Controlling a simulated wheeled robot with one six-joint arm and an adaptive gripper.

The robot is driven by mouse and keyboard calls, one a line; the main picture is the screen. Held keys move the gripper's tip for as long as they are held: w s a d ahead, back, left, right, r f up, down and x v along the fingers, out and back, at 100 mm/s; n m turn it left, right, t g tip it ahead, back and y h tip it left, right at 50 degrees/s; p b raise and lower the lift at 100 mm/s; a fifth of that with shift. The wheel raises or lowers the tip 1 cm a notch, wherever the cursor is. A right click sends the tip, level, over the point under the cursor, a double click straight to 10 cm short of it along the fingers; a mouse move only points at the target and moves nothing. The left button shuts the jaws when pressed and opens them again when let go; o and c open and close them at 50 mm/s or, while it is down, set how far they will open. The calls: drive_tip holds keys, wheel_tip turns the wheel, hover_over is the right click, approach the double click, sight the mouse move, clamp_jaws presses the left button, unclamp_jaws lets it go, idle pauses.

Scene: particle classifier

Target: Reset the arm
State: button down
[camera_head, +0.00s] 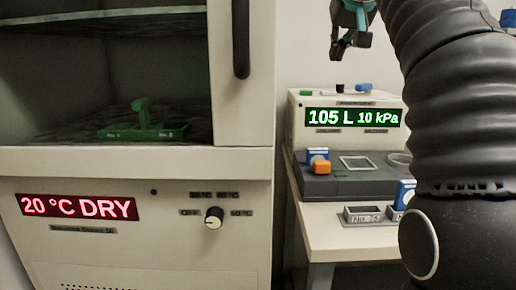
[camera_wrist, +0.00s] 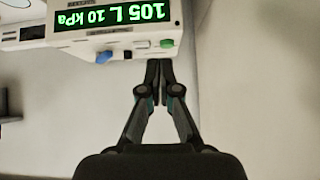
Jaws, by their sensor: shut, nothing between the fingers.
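My gripper (camera_head: 349,42) is at the top of the head view, above the white instrument with the green display. Its fingers are together and hold nothing. In the wrist view my gripper (camera_wrist: 160,66) shows its two dark fingers closed side by side, apart from the instrument. My black, ribbed arm fills the right side of the head view and hides part of the bench.
A white instrument (camera_head: 299,119) reads "105 L 10 kPa". Its grey base (camera_head: 325,186) carries a blue and orange item (camera_head: 318,161). Grey holders (camera_head: 365,217) stand in front. The drying cabinet (camera_head: 140,255) at left reads "20 °C DRY"; a green rack (camera_head: 143,133) sits inside.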

drive_tip(key=s+f+g, duration=0.1)
drive_tip(key=s+f, duration=0.8)
drive_tip(key=f, duration=0.5)
drive_tip(key=s+f+g, duration=0.1)
drive_tip(key=s+f, duration=0.8)
drive_tip(key=f, duration=0.6)
drive_tip(key=s+f+g, duration=0.1)
drive_tip(key=s+f, duration=0.9)
drive_tip(key=f, duration=0.4)
drive_tip(key=shift+a+f, duration=0.15)
drive_tip(key=shift+a, duration=0.2)
